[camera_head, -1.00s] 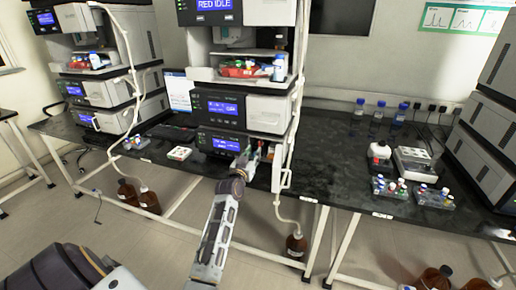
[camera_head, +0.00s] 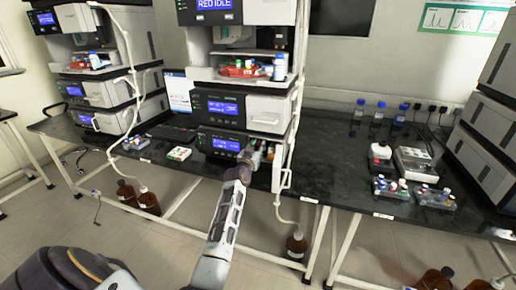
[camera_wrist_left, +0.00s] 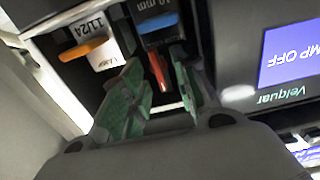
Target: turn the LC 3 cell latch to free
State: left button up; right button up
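My left gripper (camera_head: 256,156) is at the front of the lowest module (camera_head: 222,142) of the middle instrument stack. In the left wrist view the green-padded fingers (camera_wrist_left: 157,72) are apart. A narrow red lever (camera_wrist_left: 160,72) shows between the fingertips; I cannot tell whether they touch it. No "LC 3" marking is readable, so I cannot confirm that the red lever is the cell latch. My right gripper is out of view.
A dark screen with a blue display (camera_wrist_left: 290,55) is close right of the fingers in the wrist view. White tubing (camera_head: 291,120) runs down the stack's right side. Bottles and racks (camera_head: 435,197) are farther right.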

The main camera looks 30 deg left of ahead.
pick_arm(q)
jog(key=shift+c, duration=0.3)
grip_shut()
dwell(0.3)
